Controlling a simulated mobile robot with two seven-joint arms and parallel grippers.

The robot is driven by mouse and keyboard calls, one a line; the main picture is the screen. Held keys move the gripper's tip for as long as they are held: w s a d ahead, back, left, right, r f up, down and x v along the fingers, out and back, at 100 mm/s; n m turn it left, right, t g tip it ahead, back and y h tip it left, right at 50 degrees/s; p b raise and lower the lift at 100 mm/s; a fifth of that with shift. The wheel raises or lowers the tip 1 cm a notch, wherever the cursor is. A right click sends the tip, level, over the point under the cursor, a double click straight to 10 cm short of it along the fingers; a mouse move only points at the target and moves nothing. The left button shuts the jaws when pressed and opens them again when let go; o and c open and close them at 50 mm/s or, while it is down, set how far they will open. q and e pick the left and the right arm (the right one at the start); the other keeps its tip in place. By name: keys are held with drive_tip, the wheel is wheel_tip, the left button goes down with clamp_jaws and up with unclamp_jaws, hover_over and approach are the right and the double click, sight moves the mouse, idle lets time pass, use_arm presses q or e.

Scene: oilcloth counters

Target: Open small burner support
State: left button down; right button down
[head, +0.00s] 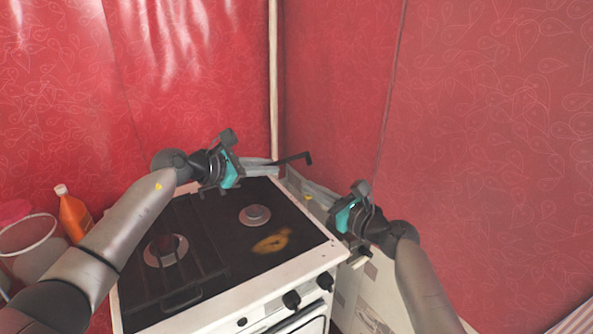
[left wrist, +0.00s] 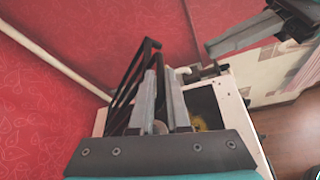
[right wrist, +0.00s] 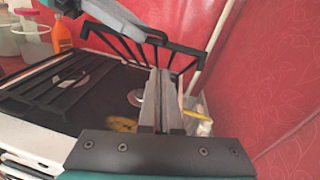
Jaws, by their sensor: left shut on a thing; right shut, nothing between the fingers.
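The small burner support is a black wire grate (right wrist: 120,45), raised steeply at the back of the stove in the right wrist view. It also shows in the left wrist view (left wrist: 128,88), while the head view shows mainly its dark end bar (head: 294,159). My left gripper (head: 268,163) is shut on the grate near its upper edge; its fingers (left wrist: 160,85) partly hide the bars. My right gripper (head: 300,187) is shut and empty at the stove's right side, apart from the grate. The small burner (head: 255,214) lies uncovered on the black cooktop.
The other grate (head: 182,297) lies flat over the larger burner (head: 166,250) on the left. A yellow-brown stain (head: 271,241) marks the cooktop. An orange bottle (head: 73,214) stands left of the stove. Red walls close off the back and right.

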use_arm(q)
drive_tip(key=shift+r, duration=0.1)
use_arm(e)
drive_tip(key=shift+w+a+r, duration=0.4)
drive_tip(key=shift+w+a, duration=0.2)
drive_tip(key=shift+a, duration=0.05)
drive_tip(key=shift+w+a+r, duration=0.45)
drive_tip(key=shift+w+a, duration=0.15)
drive_tip(key=shift+a, duration=0.1)
drive_tip(key=shift+w+a+r, duration=0.4)
drive_tip(key=shift+w+a, duration=0.2)
drive_tip(key=shift+a, duration=0.05)
